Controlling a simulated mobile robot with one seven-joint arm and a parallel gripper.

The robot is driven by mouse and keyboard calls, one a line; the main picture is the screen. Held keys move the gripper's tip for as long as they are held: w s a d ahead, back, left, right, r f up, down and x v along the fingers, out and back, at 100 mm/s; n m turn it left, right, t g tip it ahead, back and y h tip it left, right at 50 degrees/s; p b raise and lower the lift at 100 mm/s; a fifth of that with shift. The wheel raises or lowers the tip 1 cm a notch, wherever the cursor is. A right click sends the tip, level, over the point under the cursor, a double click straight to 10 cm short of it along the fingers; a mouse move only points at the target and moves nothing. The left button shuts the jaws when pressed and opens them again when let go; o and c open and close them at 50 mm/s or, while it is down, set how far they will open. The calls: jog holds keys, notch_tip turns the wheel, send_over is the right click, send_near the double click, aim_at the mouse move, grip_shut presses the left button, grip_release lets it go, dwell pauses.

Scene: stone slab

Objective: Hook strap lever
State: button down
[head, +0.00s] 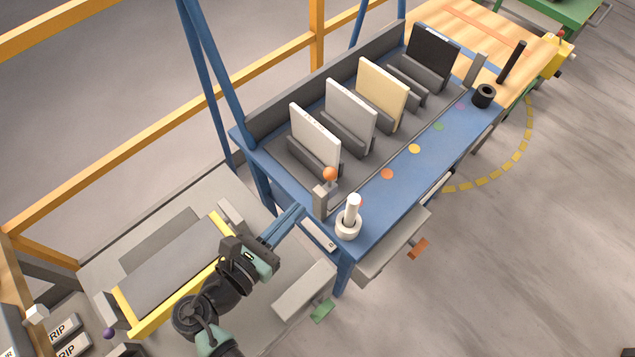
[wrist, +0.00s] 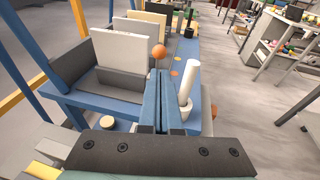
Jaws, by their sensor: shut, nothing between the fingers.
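A short lever with an orange ball knob (head: 330,174) stands at the near left corner of the blue bench (head: 405,172), beside a grey upright post (head: 320,200). The orange knob also shows in the wrist view (wrist: 159,51), just beyond my fingertips. My gripper (head: 300,210) has long blue fingers, shut together and empty, pointing at the near end of the bench. In the wrist view the fingers (wrist: 163,72) cover the lever's lower part, and I cannot tell whether they touch it. No strap can be clearly made out.
A white cylinder (head: 353,208) stands in a round white holder right of the lever, close to my fingers. Upright panels (head: 349,105) stand in grey slots along the bench. Blue posts (head: 210,75) and a yellow rail (head: 150,138) lie left.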

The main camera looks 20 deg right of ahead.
aim_at(327, 178)
jog(key=p+x, duration=0.1)
jog(key=x, duration=0.7)
jog(key=shift+d, duration=0.15)
jog(key=shift+w+d, duration=0.1)
